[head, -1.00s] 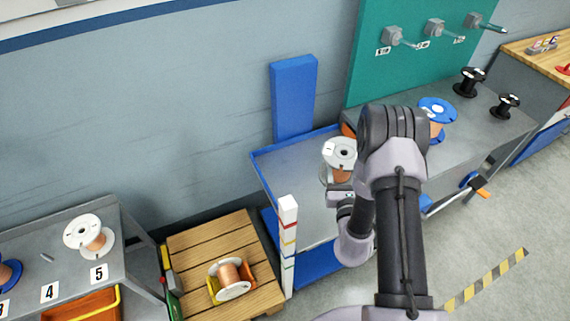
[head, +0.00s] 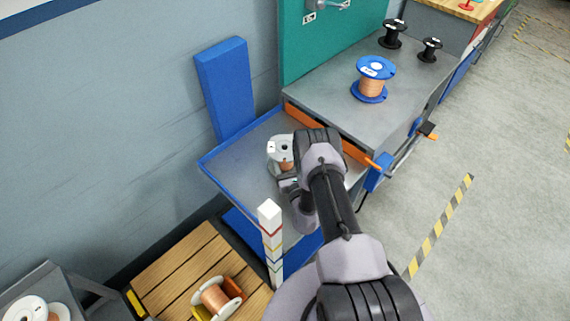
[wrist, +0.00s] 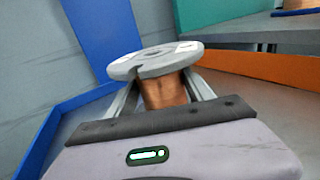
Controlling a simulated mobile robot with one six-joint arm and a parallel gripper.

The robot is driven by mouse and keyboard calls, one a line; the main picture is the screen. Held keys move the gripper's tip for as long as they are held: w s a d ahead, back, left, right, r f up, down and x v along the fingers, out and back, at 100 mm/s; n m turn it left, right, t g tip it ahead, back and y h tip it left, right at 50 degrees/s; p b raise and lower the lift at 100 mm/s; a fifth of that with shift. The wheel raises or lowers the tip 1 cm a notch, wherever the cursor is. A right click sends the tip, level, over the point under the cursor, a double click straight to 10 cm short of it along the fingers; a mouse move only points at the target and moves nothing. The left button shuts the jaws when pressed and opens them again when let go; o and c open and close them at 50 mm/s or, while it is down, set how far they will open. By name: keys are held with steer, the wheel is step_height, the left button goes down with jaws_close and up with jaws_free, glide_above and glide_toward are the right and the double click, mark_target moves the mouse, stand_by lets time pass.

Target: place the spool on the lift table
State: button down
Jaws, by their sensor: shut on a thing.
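The white-flanged spool with copper winding (head: 279,149) is in my gripper, over the lift table. In the wrist view the spool (wrist: 163,90) stands roughly upright, its copper core between the two fingers of my gripper (wrist: 160,92). The gripper is shut on it. The lift table (head: 233,160) is a grey top with a blue rim. My arm covers the table's right part in the head view.
A blue column (head: 226,88) stands behind the lift table. A grey bench (head: 335,100) with an orange edge adjoins it, carrying a blue spool (head: 373,80) and black spools (head: 392,34). A white striped post (head: 270,240) stands in front. A wooden pallet (head: 165,265) holds another copper spool (head: 215,297).

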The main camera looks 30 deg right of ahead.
steer(key=shift+f, duration=0.65)
steer(key=shift+r, duration=0.2)
steer(key=shift+w+f, duration=0.1)
steer(key=shift+f, duration=0.05)
steer(key=shift+c, duration=2)
jaws_free()
